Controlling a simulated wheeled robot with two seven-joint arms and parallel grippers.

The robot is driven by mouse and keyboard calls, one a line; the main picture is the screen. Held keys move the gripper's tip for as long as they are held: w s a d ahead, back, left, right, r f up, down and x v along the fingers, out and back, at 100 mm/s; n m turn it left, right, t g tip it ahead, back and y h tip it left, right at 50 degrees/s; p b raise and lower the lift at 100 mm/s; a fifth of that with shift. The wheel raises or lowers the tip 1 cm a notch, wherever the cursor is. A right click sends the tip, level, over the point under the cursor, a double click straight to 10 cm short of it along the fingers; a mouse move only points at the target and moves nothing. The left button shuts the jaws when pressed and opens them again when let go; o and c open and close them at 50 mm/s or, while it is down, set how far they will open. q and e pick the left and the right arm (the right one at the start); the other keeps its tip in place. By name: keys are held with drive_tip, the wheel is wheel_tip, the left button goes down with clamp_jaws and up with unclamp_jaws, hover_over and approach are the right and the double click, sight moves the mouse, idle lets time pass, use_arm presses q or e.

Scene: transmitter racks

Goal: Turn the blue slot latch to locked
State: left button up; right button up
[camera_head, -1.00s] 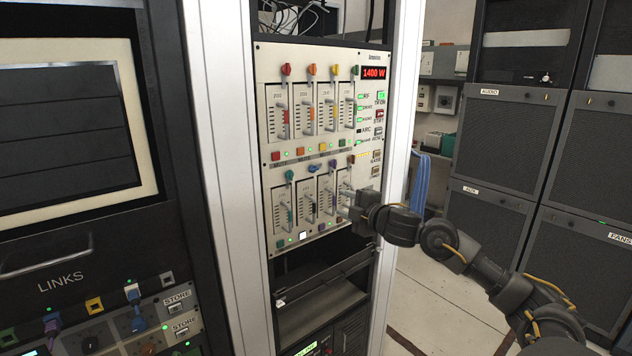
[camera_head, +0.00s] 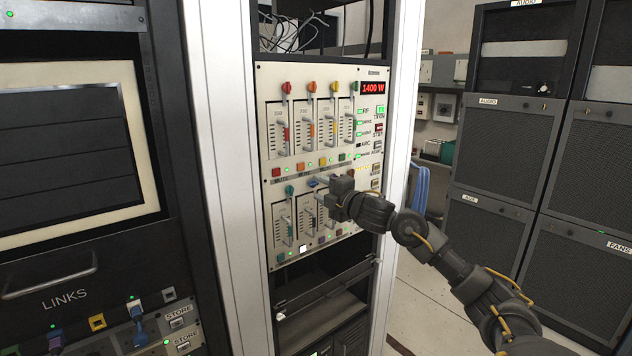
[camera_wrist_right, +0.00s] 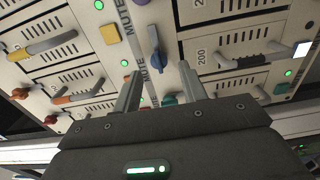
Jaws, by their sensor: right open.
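The blue slot latch (camera_head: 313,182) is on the lower row of the pale panel (camera_head: 268,130) in the rack. In the head view it lies nearly sideways, unlike the upright teal latch (camera_head: 291,190) to its left. My right gripper (camera_head: 329,187) is just right of the blue latch, close to the panel, and covers latches further right. In the right wrist view the blue latch (camera_wrist_right: 155,46) is just beyond my two open fingertips (camera_wrist_right: 158,72), roughly in line with the gap between them. Nothing is held. I cannot tell any contact. My left gripper is not in view.
Slider handles stick out of the panel around the latch, such as the one with the red grip (camera_head: 286,133). The white rack post (camera_head: 222,150) stands to the left. An open dark bay (camera_head: 320,305) lies below the panel. Free floor (camera_head: 425,305) shows to the right.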

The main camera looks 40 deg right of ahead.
sight(317, 182)
drive_tip(key=shift+w+p, duration=0.3)
drive_tip(key=shift+w, duration=1)
drive_tip(key=shift+c, duration=0.2)
clamp_jaws()
